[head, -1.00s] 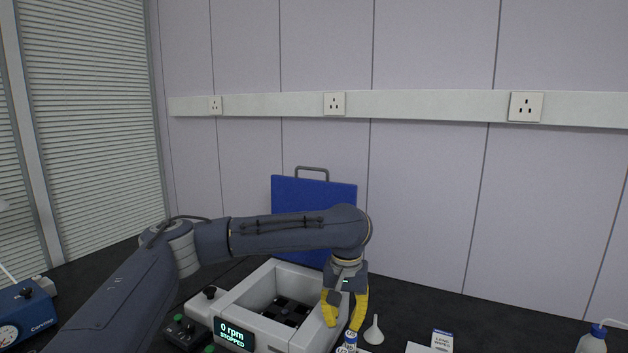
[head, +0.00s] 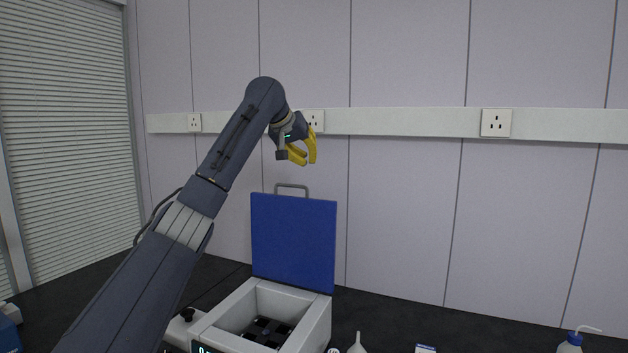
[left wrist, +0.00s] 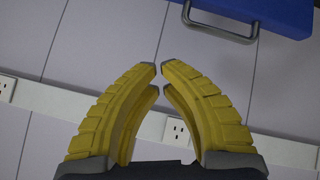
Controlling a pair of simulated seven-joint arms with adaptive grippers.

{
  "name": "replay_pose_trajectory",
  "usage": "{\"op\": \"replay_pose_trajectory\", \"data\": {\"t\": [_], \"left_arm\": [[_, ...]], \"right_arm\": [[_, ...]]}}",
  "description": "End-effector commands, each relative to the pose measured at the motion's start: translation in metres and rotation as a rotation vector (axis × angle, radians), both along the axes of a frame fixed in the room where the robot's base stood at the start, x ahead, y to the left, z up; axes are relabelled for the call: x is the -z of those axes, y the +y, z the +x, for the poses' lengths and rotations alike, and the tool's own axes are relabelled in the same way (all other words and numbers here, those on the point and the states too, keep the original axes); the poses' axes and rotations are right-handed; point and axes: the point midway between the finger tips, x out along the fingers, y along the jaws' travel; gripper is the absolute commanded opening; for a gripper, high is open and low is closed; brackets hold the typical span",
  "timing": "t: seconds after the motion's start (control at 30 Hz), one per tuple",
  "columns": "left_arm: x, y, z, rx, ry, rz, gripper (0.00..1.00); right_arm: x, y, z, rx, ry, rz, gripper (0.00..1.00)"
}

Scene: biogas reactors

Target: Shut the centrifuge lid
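The centrifuge (head: 318,325) is a light grey box with an open top and a dark rotor well at the bottom of the head view. Its blue lid (head: 293,240) stands upright at the back, fully raised, with a grey bar handle (head: 291,187) on its top edge. My left gripper (head: 304,160) is above the lid and handle, apart from them. In the left wrist view its yellow fingers (left wrist: 158,77) are drawn together, tips almost meeting, with nothing between them. The lid (left wrist: 280,12) and handle (left wrist: 222,28) show at the top right there. My right gripper is not in view.
A wall with a socket rail (head: 400,122) stands behind the lid. A black knob (head: 187,314) is left of the well.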

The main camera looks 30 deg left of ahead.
Motion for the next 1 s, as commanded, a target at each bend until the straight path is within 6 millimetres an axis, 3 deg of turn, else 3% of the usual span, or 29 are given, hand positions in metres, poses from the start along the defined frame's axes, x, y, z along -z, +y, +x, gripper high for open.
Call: {"op": "replay_pose_trajectory", "data": {"t": [0.03, 0.1, 0.23, 0.57, 1.0], "left_arm": [[-0.003, 0.022, 0.002, -0.003, -0.006, 0.030, 0.00], [-0.002, 0.047, 0.003, 0.006, -0.006, 0.093, 0.00], [0.002, 0.071, 0.004, 0.039, 0.009, 0.209, 0.00], [0.009, 0.074, 0.011, 0.110, 0.013, 0.308, 0.00], [0.053, 0.078, 0.057, 0.109, 0.013, 0.307, 0.00]], "right_arm": [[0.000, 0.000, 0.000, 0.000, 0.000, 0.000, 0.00], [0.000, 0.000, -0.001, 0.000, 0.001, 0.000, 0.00], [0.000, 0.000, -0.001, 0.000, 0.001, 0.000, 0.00], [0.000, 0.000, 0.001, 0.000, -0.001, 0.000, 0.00], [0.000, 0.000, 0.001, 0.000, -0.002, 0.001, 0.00]]}}
